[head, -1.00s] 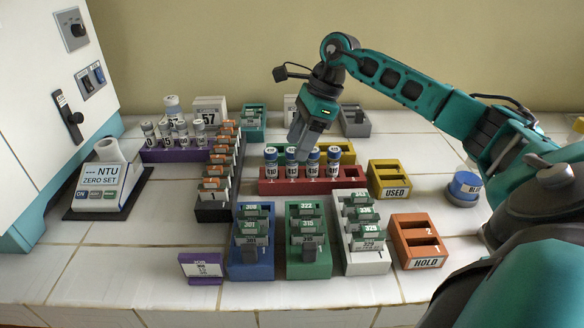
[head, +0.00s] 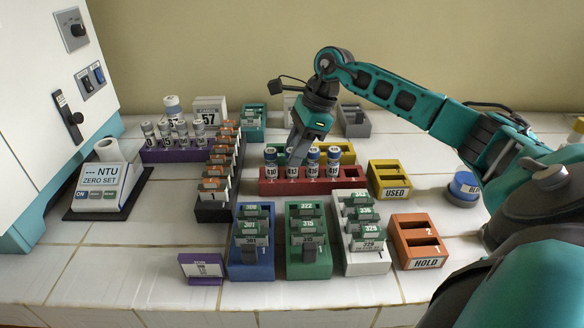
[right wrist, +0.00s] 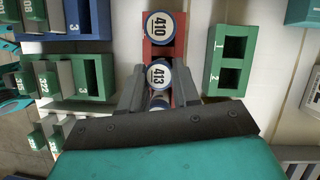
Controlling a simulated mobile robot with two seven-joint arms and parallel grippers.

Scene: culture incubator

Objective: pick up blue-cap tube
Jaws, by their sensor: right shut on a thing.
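A red rack (head: 320,187) holds a row of blue-capped tubes, and it also shows in the right wrist view (right wrist: 160,22). The tube at the left end, 410 (head: 271,168), has its cap in clear view in the right wrist view (right wrist: 159,25). My right gripper (head: 296,156) reaches down over the row and is shut on the second tube, 413 (right wrist: 159,74), between its fingers (right wrist: 158,80). In the head view the fingers partly hide this tube. Tubes 416 (head: 312,168) and 419 (head: 333,167) stand to its right. My left gripper is not in view.
A yellow USED rack (head: 389,180) and an orange HOLD rack (head: 418,242) stand to the right. Blue (head: 250,265), green (head: 309,265) and white (head: 366,262) racks with slides stand in front. A black rack (head: 218,210) stands close on the left.

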